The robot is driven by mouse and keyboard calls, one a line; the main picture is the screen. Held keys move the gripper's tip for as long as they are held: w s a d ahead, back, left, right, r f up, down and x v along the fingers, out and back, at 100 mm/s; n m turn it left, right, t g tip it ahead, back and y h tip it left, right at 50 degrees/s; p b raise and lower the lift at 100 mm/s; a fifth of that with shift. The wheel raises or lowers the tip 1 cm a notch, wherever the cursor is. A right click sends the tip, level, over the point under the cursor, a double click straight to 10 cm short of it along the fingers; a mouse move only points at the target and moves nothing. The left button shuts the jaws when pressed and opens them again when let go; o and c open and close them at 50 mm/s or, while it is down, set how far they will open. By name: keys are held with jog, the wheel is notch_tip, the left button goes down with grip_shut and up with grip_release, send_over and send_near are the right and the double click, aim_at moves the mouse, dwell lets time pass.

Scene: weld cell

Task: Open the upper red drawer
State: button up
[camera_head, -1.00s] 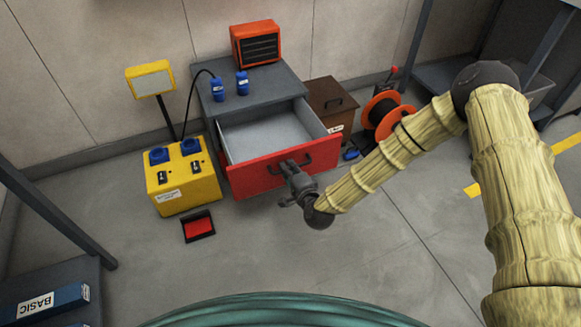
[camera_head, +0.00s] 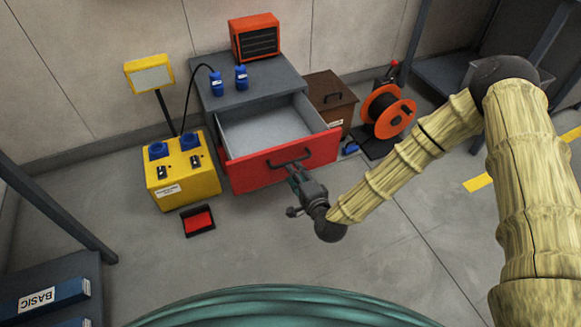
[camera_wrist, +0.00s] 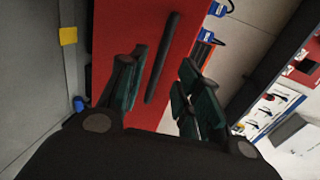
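The upper red drawer (camera_head: 250,172) of the grey cabinet (camera_head: 246,92) stands pulled well out, and its empty grey inside shows from above. Its dark bar handle (camera_head: 289,158) is on the red front. My gripper (camera_head: 296,173) is in front of the handle on the near side. In the wrist view the red front (camera_wrist: 180,35) fills the middle, with the handle (camera_wrist: 162,57) between and beyond the fingers of my open gripper (camera_wrist: 163,66). The fingers look clear of the handle. Whatever is below the drawer is hidden.
A yellow power box (camera_head: 182,172) stands left of the drawer, with a red-and-black tray (camera_head: 198,221) on the floor before it. A brown box (camera_head: 331,99) and an orange cable reel (camera_head: 388,111) stand to the right. An orange heater (camera_head: 255,38) tops the cabinet. Floor in front is clear.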

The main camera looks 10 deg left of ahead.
jog(key=shift+v, duration=2.65)
jog(key=s+d+f+n+g+h, duration=0.1)
jog(key=s+d+f+n+g, duration=0.25)
jog(key=s+f, duration=0.3)
jog(key=s+d+f+n+g+h, duration=0.1)
jog(key=s+d+f+n+g, duration=0.25)
jog(key=s+f, duration=0.35)
jog(key=s+d+f+n+g+h, duration=0.2)
jog(key=s+d+n+g+h, duration=0.3)
jog(key=s+d, duration=1.3)
notch_tip(320, 180, up, 32)
jog(key=g+p, duration=0.1)
jog(key=p, duration=3)
jog(key=shift+s+g+h+p, duration=0.2)
jog(key=shift+g+h+p, duration=0.1)
jog(key=shift+p, duration=0.1)
